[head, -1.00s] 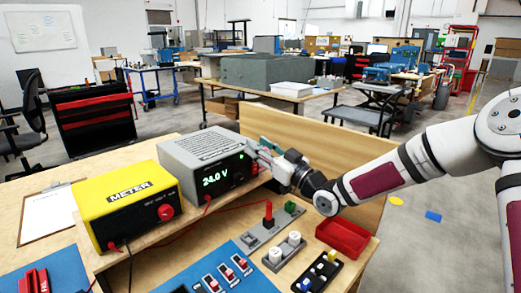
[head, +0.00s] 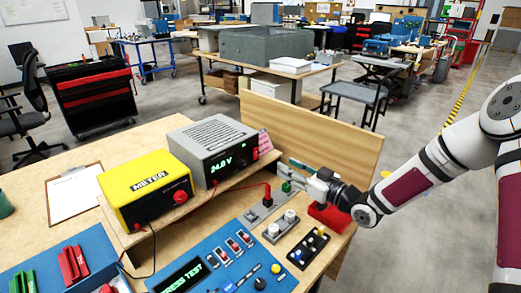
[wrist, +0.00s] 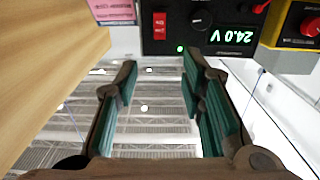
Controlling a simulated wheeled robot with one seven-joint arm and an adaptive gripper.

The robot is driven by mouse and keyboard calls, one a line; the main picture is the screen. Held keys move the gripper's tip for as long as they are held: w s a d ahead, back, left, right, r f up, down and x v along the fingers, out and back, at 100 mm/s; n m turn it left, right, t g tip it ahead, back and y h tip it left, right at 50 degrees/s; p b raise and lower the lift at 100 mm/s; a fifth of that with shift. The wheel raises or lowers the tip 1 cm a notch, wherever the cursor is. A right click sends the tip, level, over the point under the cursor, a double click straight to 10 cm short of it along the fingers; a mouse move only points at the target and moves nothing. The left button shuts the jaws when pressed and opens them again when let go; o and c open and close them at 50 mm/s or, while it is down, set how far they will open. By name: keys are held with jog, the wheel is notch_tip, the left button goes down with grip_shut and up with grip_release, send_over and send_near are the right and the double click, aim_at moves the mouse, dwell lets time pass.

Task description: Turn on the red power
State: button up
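The grey power supply (head: 212,133) stands on the wooden shelf, its green display reading 24.0 V. Its red rocker switch (head: 255,154) is at the right of its front face. In the wrist view the supply appears upside down, with the red switch (wrist: 160,27), a black knob (wrist: 201,20) and a lit green light (wrist: 181,49). My gripper (head: 288,172) is in front and to the right of the supply, apart from the switch. In the wrist view its green-padded fingers (wrist: 162,68) are spread with nothing between them.
A yellow meter (head: 147,187) stands left of the supply. A red bin (head: 329,216) lies beneath my gripper. A blue panel (head: 215,262) and small fixtures fill the front bench. A wooden board (head: 310,135) rises behind my gripper.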

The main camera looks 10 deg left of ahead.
aim_at(256, 149)
jog(key=x, duration=1.2)
jog(key=shift+w+a, duration=0.15)
jog(key=shift+w, duration=0.05)
grip_shut()
